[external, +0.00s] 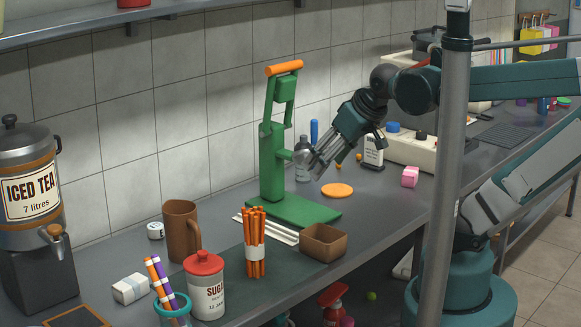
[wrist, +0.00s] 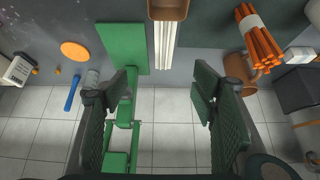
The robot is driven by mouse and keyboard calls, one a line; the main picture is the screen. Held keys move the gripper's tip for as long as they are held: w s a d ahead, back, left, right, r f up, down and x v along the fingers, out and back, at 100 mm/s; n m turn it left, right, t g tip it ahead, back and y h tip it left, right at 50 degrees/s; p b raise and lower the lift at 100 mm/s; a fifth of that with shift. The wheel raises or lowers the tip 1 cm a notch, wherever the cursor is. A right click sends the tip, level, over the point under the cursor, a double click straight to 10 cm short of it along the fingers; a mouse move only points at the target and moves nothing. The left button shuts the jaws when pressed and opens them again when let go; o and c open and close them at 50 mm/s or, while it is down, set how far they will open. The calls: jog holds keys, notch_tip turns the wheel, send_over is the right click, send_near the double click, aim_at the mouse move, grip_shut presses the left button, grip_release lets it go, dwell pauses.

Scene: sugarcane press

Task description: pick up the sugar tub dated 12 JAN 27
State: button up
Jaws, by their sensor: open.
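A white sugar tub (external: 207,290) with a red lid stands near the front left of the counter in the external view. Its label starts "SUGA", and a small line under it seems to read "12 JAN"; the year is not legible. My gripper (external: 316,167) is open and empty, up beside the green press, well to the right of the tub and behind it. In the wrist view my gripper (wrist: 165,84) shows spread fingers with nothing between them. I cannot identify the tub for sure in the wrist view.
Around the tub stand a teal cup of straws (external: 173,312), bundled orange sticks (external: 254,245), a brown mug (external: 181,232) and a white pack (external: 130,288). The green press (external: 272,165) and a brown box (external: 323,243) lie between gripper and tub. A grey post (external: 447,180) crosses in front.

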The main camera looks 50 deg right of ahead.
notch_tip(320, 180, up, 5)
jog(key=n+g+p, duration=0.4)
jog(key=g+p, duration=0.3)
jog(key=p, duration=0.1)
send_over(202, 251)
notch_tip(202, 251, down, 17)
jog(key=shift+a+f, duration=0.1)
jog(key=shift+f, duration=0.5)
jog(key=shift+f, duration=0.1)
dwell(0.5)
jog(key=shift+f+b, duration=0.6)
jog(key=shift+f, duration=1.8)
